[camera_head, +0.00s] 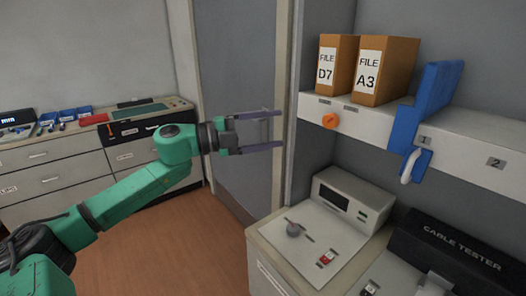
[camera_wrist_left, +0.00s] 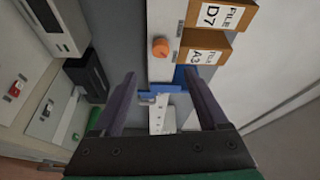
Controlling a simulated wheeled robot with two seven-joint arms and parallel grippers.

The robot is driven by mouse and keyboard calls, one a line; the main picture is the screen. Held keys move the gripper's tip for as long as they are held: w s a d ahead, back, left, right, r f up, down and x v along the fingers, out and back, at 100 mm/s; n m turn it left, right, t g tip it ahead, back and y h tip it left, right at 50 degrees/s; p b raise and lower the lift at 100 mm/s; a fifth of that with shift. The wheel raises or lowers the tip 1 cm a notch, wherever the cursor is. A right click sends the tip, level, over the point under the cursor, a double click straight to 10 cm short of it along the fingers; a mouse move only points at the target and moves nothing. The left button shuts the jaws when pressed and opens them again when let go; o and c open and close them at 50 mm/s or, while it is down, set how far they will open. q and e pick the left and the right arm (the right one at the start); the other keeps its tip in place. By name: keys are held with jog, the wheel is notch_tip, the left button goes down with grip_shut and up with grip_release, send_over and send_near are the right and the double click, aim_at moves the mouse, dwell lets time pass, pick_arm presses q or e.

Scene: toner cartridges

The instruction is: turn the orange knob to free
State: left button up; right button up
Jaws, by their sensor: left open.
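The orange knob (camera_head: 330,121) sits on the front face of the white shelf, below the file box marked D7. It also shows in the left wrist view (camera_wrist_left: 160,47), beyond and between the fingertips. My left gripper (camera_head: 278,129) is open and empty, to the left of the knob and apart from it. Its two fingers point towards the shelf side. In the left wrist view my left gripper (camera_wrist_left: 160,80) shows both fingers spread wide with nothing between them. The right gripper is not in view.
Two orange file boxes, D7 (camera_head: 337,64) and A3 (camera_head: 384,70), stand on the shelf (camera_head: 463,145). A blue bracket-like piece (camera_head: 425,105) hangs over its edge. A drawer cabinet (camera_head: 50,165) stands far left.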

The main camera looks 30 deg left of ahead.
pick_arm(q)
jog(key=shift+b+v, duration=0.8)
jog(key=shift+v, duration=0.1)
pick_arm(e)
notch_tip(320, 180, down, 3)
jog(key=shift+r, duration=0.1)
pick_arm(q)
jog(key=shift+r, duration=0.1)
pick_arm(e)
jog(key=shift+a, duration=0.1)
